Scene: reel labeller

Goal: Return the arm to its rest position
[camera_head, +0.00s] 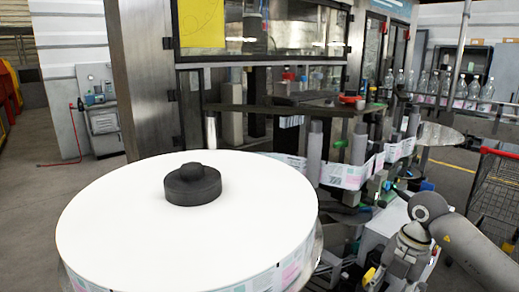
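My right arm comes in from the lower right, bent at a grey joint, with its wrist pointing down. Its gripper (385,276) is low at the bottom edge, right of the large label reel (120,222); its fingers are too small and cut off to read. My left arm and gripper are not in view. The reel is a wide white disc with a black hub (192,185) on top, and it fills the lower left.
The labelling machine (262,130) stands behind the reel, with a printed label strip (343,176) running round grey rollers. Clear bottles (460,87) stand on a conveyor at the back right. A red-handled cart (497,185) stands at the right edge. Open floor lies at the left.

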